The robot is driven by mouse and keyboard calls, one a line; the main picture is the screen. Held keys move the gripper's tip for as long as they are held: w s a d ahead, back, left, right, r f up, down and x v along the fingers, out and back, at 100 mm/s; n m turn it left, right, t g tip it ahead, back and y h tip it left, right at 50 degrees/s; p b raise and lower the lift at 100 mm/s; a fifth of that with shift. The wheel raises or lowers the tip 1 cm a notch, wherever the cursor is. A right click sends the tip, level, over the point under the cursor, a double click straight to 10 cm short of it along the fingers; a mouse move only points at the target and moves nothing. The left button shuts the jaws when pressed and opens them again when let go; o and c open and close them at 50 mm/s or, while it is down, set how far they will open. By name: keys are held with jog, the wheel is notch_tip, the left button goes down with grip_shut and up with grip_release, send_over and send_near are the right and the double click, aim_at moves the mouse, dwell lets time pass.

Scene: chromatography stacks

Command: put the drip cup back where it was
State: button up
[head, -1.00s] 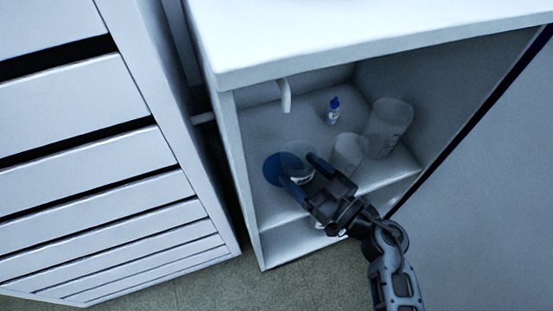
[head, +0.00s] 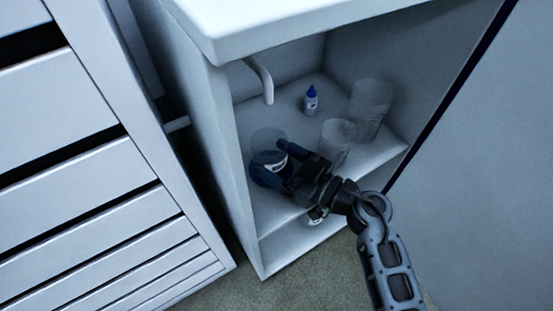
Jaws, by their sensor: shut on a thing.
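A clear, open-topped cup (head: 268,139), which I take to be the drip cup, stands about upright on the left of the cupboard's upper shelf. It has a pale label low on its side. My gripper (head: 273,161) is shut on it from the right, and the fingers hide part of its lower body. A dark blue round patch (head: 262,177) shows at and through the cup's base. I cannot tell whether the cup rests on it or hangs just above. A white bent spout (head: 267,88) comes down behind the cup, apart from it.
The cupboard's left wall (head: 212,125) is near the cup. Bare shelf lies between cup and bottle.

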jog(key=shift+f, duration=0.1)
jog(key=o, duration=1.2)
jog(key=shift+o, duration=0.2)
jog(key=p+v, duration=0.4)
jog(key=v, duration=0.8)
jog(key=shift+s, duration=0.1)
